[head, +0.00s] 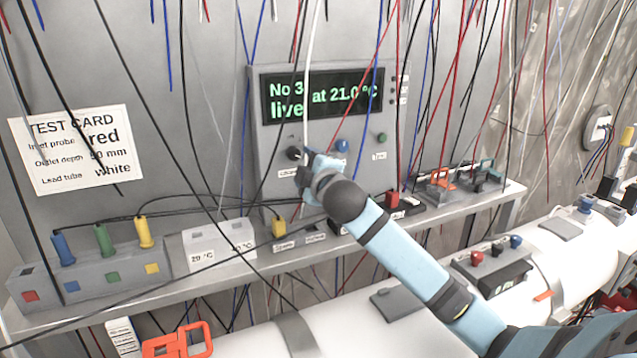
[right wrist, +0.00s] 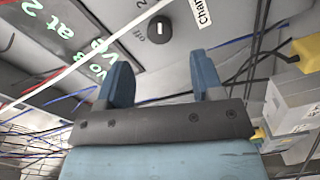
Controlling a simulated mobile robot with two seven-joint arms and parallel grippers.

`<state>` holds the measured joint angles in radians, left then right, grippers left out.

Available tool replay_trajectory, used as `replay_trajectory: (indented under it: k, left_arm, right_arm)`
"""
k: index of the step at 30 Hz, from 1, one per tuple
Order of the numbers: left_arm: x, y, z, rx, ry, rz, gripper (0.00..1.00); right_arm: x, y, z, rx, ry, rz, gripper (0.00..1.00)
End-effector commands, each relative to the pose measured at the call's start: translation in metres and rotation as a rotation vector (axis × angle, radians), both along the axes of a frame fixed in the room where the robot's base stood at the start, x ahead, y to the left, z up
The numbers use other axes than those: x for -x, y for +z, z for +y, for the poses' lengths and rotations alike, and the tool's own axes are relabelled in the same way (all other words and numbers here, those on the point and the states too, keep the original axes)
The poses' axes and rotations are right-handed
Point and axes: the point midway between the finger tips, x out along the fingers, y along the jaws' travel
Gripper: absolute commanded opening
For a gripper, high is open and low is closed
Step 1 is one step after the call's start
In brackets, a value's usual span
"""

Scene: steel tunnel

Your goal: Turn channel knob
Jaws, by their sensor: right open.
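The channel knob (head: 293,153) is a small black round knob under the left part of the display on the grey instrument box (head: 268,110). In the right wrist view the knob (right wrist: 159,29) has a white pointer mark, with "off" and "2" printed around it and a label starting "Chan" (right wrist: 201,12) beside it. My right gripper (head: 312,160) is close to the box front, just right of the knob. In the right wrist view my right gripper's two blue fingers (right wrist: 162,72) are apart and empty, with the knob beyond their tips, not touched. My left gripper is out of view.
The green-lit display (head: 320,97) reads "No 3 live at 21.0°C". Many thin wires hang around the box, and a white one (head: 309,70) passes near my gripper. A shelf (head: 190,283) runs below.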

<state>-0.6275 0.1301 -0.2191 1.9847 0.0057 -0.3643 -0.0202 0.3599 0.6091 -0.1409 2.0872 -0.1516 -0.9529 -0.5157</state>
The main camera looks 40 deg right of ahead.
Motion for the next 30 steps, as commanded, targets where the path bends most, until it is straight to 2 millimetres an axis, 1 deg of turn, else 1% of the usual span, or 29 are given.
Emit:
replay_trajectory:
  k: [1,3,6,10,15,30]
  left_arm:
    - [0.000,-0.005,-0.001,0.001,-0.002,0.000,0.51]
    - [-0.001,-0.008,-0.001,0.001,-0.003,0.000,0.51]
    - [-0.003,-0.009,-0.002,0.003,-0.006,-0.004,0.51]
    - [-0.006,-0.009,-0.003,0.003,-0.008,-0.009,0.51]
    - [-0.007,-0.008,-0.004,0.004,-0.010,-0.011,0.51]
    - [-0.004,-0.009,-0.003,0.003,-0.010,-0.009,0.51]
  right_arm:
    - [0.012,-0.003,0.003,0.001,0.002,-0.001,0.61]
    - [0.026,-0.003,0.006,0.001,0.002,0.000,0.61]
    - [0.042,-0.002,0.010,0.001,0.002,0.000,0.61]
    - [0.056,-0.001,0.013,-0.001,0.001,-0.001,0.61]
    - [0.062,0.000,0.015,-0.001,0.000,0.000,0.61]
    - [0.062,0.000,0.015,-0.001,0.000,0.000,0.61]
